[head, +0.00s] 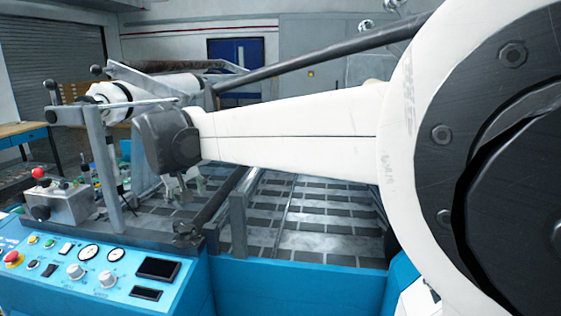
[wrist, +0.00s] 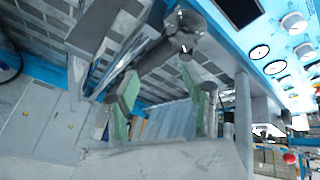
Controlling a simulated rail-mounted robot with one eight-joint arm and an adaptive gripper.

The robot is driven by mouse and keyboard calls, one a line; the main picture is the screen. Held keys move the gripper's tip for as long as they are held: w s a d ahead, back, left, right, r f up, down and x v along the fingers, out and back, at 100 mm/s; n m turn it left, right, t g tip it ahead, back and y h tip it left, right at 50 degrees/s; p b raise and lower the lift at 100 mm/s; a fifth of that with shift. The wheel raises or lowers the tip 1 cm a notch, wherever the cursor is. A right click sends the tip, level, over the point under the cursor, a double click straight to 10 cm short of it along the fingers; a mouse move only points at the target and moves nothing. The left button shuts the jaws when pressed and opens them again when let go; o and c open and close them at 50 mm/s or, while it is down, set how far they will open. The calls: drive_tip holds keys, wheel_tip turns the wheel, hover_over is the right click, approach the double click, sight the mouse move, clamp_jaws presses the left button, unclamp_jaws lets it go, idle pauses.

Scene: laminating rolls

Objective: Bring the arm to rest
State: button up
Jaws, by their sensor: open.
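My gripper (wrist: 164,100) shows in the wrist view with its two green-padded fingers spread apart and nothing held between them. Behind the fingers are a dark roller end and the slatted bed of the laminating machine. In the head view my white arm reaches from the right across the machine.
The blue control panel (head: 125,268) with knobs and gauges is at the lower left. A white roll (head: 160,88) sits on the frame behind my arm. The slatted bed (head: 315,222) lies bare below the arm. A small box with a red knob (head: 38,173) stands at left.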

drive_tip(key=s+d+m, duration=0.1)
drive_tip(key=s+d, duration=0.3)
drive_tip(key=d, duration=0.5)
drive_tip(key=s+d+m, duration=0.2)
drive_tip(key=s+d, duration=0.1)
drive_tip(key=d, duration=0.7)
drive_tip(key=s+d+m, duration=0.1)
drive_tip(key=s+d, duration=0.3)
drive_tip(key=d, duration=0.5)
drive_tip(key=s+d+f+m, duration=0.2)
drive_tip(key=s+d+f, duration=0.3)
drive_tip(key=s+d, duration=0.2)
drive_tip(key=s+d+f+m+t, duration=0.1)
drive_tip(key=s+d+f, duration=0.4)
drive_tip(key=s+d, duration=0.3)
drive_tip(key=s, duration=0.2)
drive_tip(key=shift+s+d+f+m+h, duration=0.15)
drive_tip(key=shift+s+m+h, duration=0.15)
drive_tip(key=shift+s+m, duration=0.1)
drive_tip(key=shift+c, duration=0.5)
